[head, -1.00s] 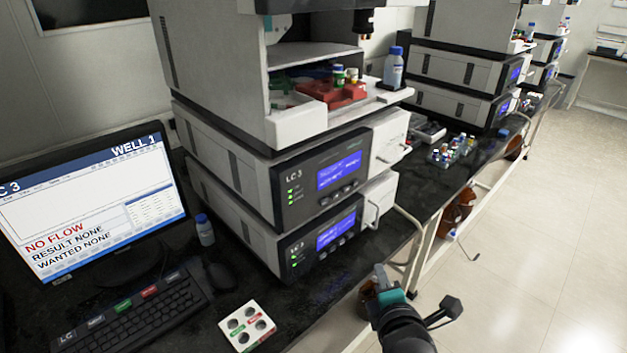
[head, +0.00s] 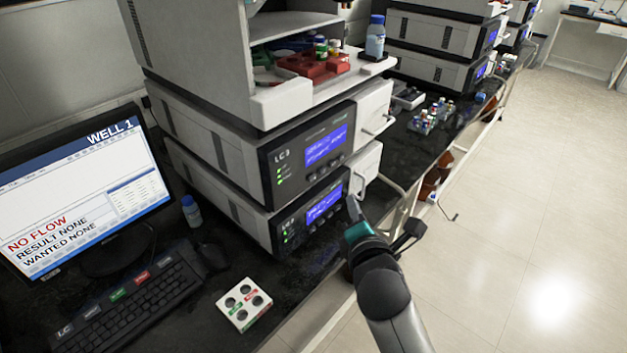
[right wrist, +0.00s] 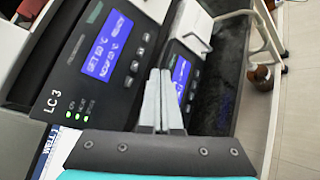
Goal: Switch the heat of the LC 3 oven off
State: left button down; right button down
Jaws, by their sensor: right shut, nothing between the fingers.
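My right gripper (head: 353,207) is shut and empty, in front of the lower unit's right side. In the wrist view its fingertips (right wrist: 160,74) partly cover the lower unit's panel. My left gripper is out of view.
The lower unit has a similar blue screen (head: 324,205). White parts with a handle (head: 366,168) stand right of the panels. A monitor (head: 80,205), keyboard (head: 130,305) and white four-hole block (head: 244,303) are at left. Floor at right is clear.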

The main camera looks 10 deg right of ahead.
aim_at(317, 176)
jog(key=w+a+b, duration=0.2)
jog(key=w+a, duration=0.2)
jog(key=w, duration=0.1)
jog(key=shift+w+a, duration=0.25)
jog(key=shift+w, duration=0.05)
jog(key=shift+w+a, duration=0.1)
dwell(1.9)
jog(key=shift+w+a, duration=0.15)
jog(key=shift+w, duration=0.05)
jog(key=shift+w+a, duration=0.25)
jog(key=shift+w, duration=0.1)
dwell(0.8)
jog(key=shift+s+d+p, duration=0.5)
jog(key=shift+s+p, duration=0.15)
jog(key=shift+p, duration=0.3)
